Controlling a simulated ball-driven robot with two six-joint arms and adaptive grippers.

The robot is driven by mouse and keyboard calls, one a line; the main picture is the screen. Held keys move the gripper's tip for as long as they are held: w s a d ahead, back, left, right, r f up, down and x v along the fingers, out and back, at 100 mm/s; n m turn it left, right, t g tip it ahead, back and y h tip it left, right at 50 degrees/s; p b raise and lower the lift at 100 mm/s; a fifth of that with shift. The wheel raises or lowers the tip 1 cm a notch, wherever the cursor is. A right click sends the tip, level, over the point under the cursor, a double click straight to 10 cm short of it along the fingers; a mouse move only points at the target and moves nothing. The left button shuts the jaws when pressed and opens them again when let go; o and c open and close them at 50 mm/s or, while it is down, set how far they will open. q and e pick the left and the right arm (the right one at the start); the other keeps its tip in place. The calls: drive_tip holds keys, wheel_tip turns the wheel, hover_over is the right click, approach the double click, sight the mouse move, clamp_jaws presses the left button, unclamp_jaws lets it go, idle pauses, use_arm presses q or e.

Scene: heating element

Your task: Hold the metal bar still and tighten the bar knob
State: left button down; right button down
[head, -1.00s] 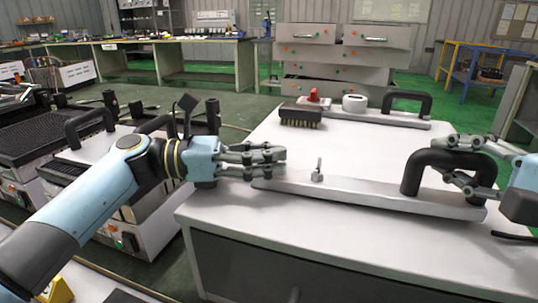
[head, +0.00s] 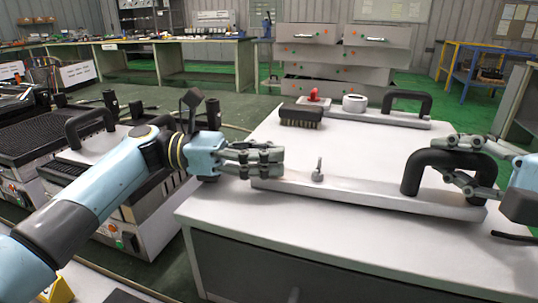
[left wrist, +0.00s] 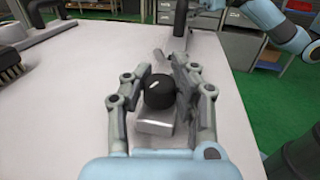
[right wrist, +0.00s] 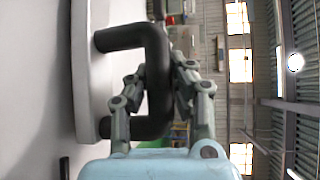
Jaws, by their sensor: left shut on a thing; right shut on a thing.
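The metal bar (head: 370,194) lies flat on the white cabinet top, with a black arched handle (head: 410,178) at its right end and a small upright stud (head: 318,170) near its middle. My right gripper (head: 460,162) is shut on the handle; the right wrist view shows the handle (right wrist: 155,75) between its fingers. My left gripper (head: 270,160) is at the bar's left end. The left wrist view shows the round black bar knob (left wrist: 160,92) between its fingers, above the bar's end (left wrist: 153,124). In the head view the left fingers hide the knob.
Behind the bar on the cabinet top (head: 235,190) lie a brush (head: 300,115), a red-knobbed item (head: 314,96), a white round part (head: 355,103) and a second bar with a black handle (head: 408,97). Griddle-like units (head: 85,150) stand at left. The top between the bars is clear.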

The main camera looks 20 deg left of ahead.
use_arm(q)
drive_tip(key=shift+a+f+m+g, duration=0.1)
drive_tip(key=shift+f+m+g, duration=0.1)
drive_tip(key=shift+m+g, duration=0.85)
idle(0.9)
drive_tip(key=c, duration=1)
unclamp_jaws()
drive_tip(key=shift+r+n+g, duration=0.1)
drive_tip(key=shift+n+g, duration=0.15)
wheel_tip(320, 180, up, 10)
